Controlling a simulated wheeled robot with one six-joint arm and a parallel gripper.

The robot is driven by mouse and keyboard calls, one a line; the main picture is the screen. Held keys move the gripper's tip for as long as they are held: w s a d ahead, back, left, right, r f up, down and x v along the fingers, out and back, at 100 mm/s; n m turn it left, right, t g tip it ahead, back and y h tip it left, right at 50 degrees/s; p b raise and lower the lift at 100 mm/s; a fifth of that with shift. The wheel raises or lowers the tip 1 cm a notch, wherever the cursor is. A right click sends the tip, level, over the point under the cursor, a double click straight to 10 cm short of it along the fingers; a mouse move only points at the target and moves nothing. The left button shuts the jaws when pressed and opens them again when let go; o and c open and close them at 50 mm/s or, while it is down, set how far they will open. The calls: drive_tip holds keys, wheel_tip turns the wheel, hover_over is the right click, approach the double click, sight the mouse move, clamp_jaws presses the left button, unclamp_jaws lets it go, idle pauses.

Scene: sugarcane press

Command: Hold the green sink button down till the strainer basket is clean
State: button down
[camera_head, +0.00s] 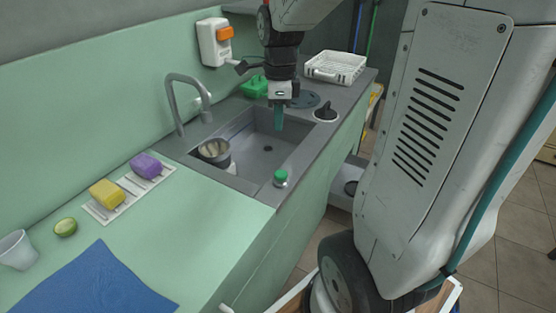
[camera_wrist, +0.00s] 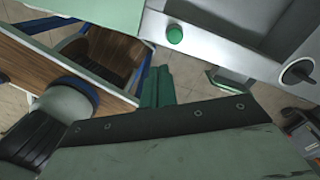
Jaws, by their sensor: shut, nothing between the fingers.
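The green sink button (camera_head: 281,175) sits on the near right rim of the sink (camera_head: 232,180). It also shows in the wrist view as a round green cap (camera_wrist: 175,34) near the top. The strainer basket (camera_head: 213,151) stands in the left part of the sink, below the faucet; whether its inside is clean is too small to tell. My gripper (camera_head: 279,128) points down over the far right part of the sink, beyond the button and apart from it. Its teal fingers (camera_wrist: 157,86) are shut and empty, and the button appears beyond their tips in the wrist view.
A faucet (camera_head: 186,100) rises behind the sink. A black knob (camera_head: 326,110) and a white rack (camera_head: 336,67) are on the far counter. A yellow sponge (camera_head: 107,194), a purple sponge (camera_head: 146,166), a lime (camera_head: 65,227) and a blue cloth (camera_head: 92,285) lie on the near counter.

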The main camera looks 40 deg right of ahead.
sight(282, 171)
drive_tip(key=w+d+f+m, duration=0.3)
drive_tip(key=d+m, duration=0.1)
drive_tip(key=m, duration=0.2)
drive_tip(key=shift+d+f, duration=0.3)
drive_tip(key=f, duration=1.4)
drive_tip(key=shift+s+a, duration=0.25)
drive_tip(key=shift+a, duration=0.15)
